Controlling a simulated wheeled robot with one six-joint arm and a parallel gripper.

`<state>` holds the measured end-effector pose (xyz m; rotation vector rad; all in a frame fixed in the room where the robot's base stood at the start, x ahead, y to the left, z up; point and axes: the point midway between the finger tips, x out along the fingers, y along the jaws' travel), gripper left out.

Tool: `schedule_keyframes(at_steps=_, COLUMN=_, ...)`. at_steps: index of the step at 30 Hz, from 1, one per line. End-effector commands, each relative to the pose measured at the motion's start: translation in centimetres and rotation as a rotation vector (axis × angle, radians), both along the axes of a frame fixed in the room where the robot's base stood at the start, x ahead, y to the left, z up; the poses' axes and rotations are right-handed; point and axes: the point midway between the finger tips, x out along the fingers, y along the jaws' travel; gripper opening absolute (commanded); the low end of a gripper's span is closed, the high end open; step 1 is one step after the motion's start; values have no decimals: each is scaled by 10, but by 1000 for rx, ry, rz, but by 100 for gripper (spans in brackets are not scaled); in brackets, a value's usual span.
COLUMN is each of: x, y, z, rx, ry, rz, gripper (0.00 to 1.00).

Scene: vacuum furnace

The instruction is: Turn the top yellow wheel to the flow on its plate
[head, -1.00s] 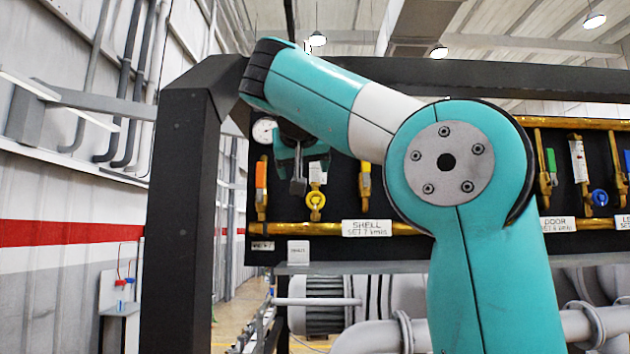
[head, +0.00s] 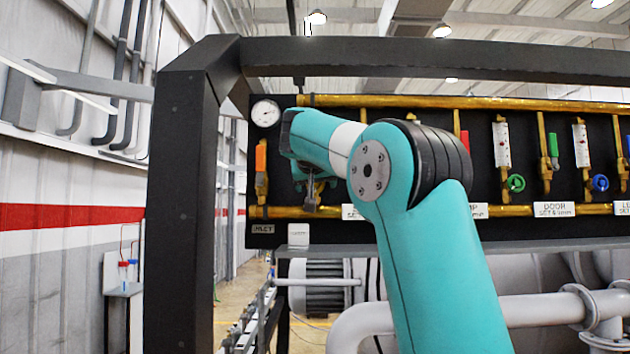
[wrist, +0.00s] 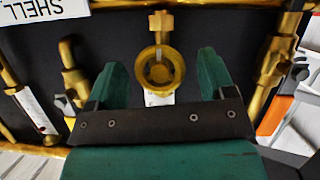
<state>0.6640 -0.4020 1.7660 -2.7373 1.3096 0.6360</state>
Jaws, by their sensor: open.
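The yellow wheel (wrist: 158,70) is round with a hub and sits on the dark panel in the upper middle of the wrist view, below a brass fitting. A strip of white plate (wrist: 160,98) shows beside it; its marks cannot be read. My gripper (wrist: 161,68) is open, with one green finger on each side of the wheel and a visible gap on both sides. In the head view my gripper (head: 311,190) is at the panel's left part and hides the wheel. The SHELL label (wrist: 45,8) is upside down in the wrist view.
An orange-handled valve (head: 261,157) stands left of my gripper, below a round gauge (head: 265,113). A green wheel (head: 516,183) and a blue wheel (head: 600,183) are farther right. A brass pipe (head: 450,102) runs along the top. A black post (head: 185,210) stands at left.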

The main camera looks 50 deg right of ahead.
Motion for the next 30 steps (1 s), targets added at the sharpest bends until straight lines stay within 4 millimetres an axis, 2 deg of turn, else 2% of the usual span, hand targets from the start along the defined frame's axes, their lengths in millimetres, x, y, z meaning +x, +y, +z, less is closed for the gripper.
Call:
schedule_keyframes(at_steps=4, x=5, y=-7, z=-3, rx=0, ry=0, rz=0, gripper=76)
schedule_keyframes(at_steps=12, x=6, y=-8, z=-5, rx=0, ry=0, rz=1, gripper=76)
schedule_keyframes(at_steps=13, x=6, y=-8, z=-5, rx=0, ry=0, rz=1, gripper=74)
schedule_keyframes(at_steps=19, x=6, y=-8, z=-4, rx=0, ry=0, rz=1, gripper=28)
schedule_keyframes(at_steps=30, x=6, y=-7, z=-4, rx=-37, ry=42, rz=1, gripper=27)
